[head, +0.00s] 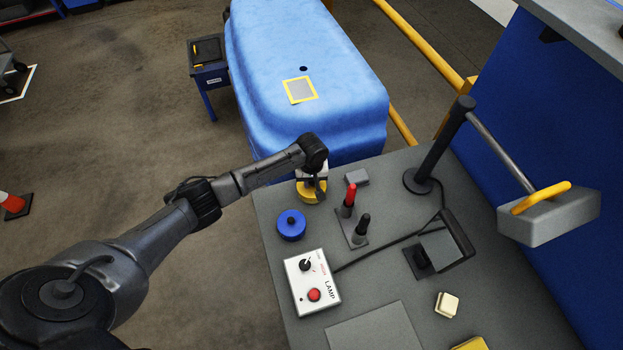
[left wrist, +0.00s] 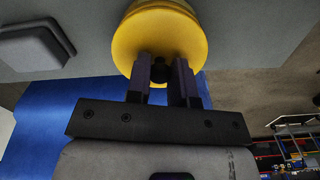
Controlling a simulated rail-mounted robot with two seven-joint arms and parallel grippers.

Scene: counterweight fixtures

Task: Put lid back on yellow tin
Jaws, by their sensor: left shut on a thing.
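The yellow tin (head: 312,195) stands near the far left edge of the grey table, mostly covered by my left gripper (head: 313,181) in the head view. In the left wrist view, the round yellow lid (left wrist: 160,30) faces the camera, with yellow also showing behind it. My left gripper (left wrist: 160,72) is shut on the lid's small black knob (left wrist: 159,69). The lid is over or on the tin; I cannot tell if a gap is between them. My right gripper is not in view.
A blue tin (head: 291,228) stands close by. Nearby are a grey block (head: 356,177), a red-and-black-handled stand (head: 352,225) and a lamp control box (head: 311,284).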

